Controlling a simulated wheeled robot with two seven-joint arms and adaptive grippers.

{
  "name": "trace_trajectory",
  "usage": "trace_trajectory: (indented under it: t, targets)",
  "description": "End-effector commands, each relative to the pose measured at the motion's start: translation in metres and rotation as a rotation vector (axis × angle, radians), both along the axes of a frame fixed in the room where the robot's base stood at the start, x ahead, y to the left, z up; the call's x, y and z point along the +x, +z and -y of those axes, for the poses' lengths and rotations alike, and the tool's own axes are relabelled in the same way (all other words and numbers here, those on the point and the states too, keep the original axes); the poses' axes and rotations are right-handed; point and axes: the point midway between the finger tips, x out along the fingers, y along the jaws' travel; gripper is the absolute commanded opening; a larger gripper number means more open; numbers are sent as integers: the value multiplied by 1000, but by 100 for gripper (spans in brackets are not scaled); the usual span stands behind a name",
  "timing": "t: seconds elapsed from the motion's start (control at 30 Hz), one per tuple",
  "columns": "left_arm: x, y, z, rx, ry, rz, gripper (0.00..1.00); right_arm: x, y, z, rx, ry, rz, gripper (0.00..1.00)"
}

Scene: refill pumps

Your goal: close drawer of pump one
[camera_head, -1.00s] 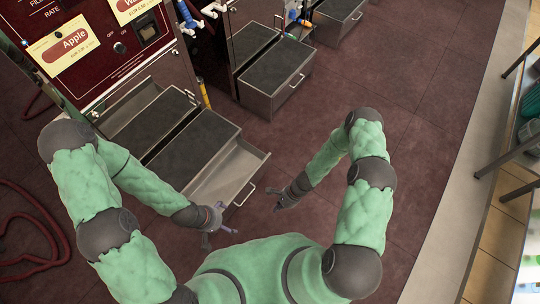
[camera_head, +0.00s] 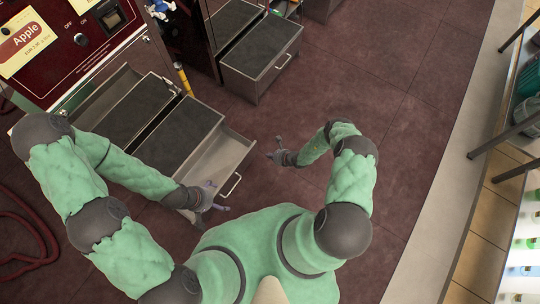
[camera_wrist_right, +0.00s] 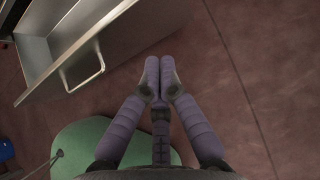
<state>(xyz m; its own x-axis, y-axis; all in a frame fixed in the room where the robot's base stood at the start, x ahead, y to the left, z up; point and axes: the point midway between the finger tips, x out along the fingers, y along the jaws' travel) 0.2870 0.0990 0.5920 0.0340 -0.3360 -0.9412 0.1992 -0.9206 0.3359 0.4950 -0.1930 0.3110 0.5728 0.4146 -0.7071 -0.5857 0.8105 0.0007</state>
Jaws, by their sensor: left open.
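The drawer (camera_head: 218,158) of the Apple pump (camera_head: 85,50) is pulled out. It is a grey metal box with a dark top panel and a silver bar handle (camera_head: 231,185) on its front. My left gripper (camera_head: 220,197) is open and empty, just left of the handle in the head view. I cannot tell whether it touches the drawer. My right gripper (camera_head: 276,147) is out to the right of the drawer front, apart from it. In the right wrist view its purple fingertips (camera_wrist_right: 161,78) are together with nothing between them, and the drawer handle (camera_wrist_right: 88,66) lies to their left.
A second pump's drawer unit (camera_head: 262,50) stands further back, with its own handle. A red hose (camera_head: 30,240) lies on the floor at left. Shelves with goods (camera_head: 520,200) line the right side. The dark red floor (camera_head: 370,95) between is clear.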

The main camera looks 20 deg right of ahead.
Motion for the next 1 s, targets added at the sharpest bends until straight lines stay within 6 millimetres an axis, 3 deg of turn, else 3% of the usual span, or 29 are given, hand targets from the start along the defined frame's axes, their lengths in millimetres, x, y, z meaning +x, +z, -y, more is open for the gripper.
trace_trajectory:
  t: [0.03, 0.37, 0.6, 1.0]
  targets:
    - [0, -11, 0, 0, 0, 0, 100, 6, -12, -6, -1, 4, 2, 0]
    - [0, -44, 0, 0, 0, 0, 100, 39, -53, -29, -2, 4, 2, 0]
    - [0, -55, 0, 0, 0, 0, 100, 64, -49, -47, -1, 4, 1, 0]
    - [0, -57, 0, 0, 0, 0, 100, 71, -47, -51, -1, 2, 0, 0]
